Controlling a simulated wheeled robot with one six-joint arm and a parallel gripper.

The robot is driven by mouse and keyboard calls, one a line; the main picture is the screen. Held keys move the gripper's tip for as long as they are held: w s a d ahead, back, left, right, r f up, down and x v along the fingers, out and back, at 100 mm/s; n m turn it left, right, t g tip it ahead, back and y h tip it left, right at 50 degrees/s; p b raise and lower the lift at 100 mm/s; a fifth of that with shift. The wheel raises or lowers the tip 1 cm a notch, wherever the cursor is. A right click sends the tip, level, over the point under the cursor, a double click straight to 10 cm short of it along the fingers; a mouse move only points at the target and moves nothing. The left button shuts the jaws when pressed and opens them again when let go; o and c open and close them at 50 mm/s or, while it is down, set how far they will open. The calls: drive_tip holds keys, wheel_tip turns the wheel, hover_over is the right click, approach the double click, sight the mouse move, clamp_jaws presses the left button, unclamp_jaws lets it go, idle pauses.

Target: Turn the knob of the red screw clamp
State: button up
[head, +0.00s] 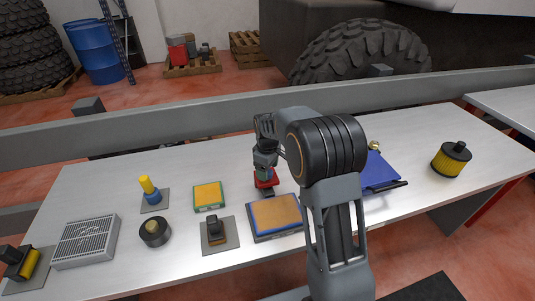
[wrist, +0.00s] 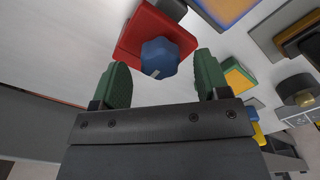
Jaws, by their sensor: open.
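The red screw clamp (wrist: 133,30) shows at the top of the wrist view, with its blue lobed knob (wrist: 160,57) facing my gripper. In the head view the red clamp (head: 267,180) is on the metal table, partly hidden by my gripper and arm. My gripper (wrist: 158,82) is open, with green pads on either side of the knob's line. The knob lies at or just beyond the fingertips, between them in the picture. I cannot tell whether a pad touches it. In the head view my gripper (head: 265,165) is at the clamp.
On the table (head: 110,180) stand a yellow-and-green block (head: 208,196), an orange-topped blue tray (head: 276,215), a black round part (head: 155,232), a grey vented box (head: 86,241) and a yellow filter (head: 451,160). A blue board (head: 380,172) lies right of my arm. A grey rail (head: 180,130) runs behind.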

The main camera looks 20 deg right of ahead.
wheel_tip(320, 180, up, 12)
idle(0.4)
idle(1.1)
drive_tip(key=s+f+m+t, duration=0.2)
drive_tip(key=s+m, duration=0.7)
drive_tip(key=s, duration=1.4)
drive_tip(key=shift+f+t, duration=0.15)
drive_tip(key=shift+t, duration=0.65)
drive_tip(key=shift+s+a, duration=0.1)
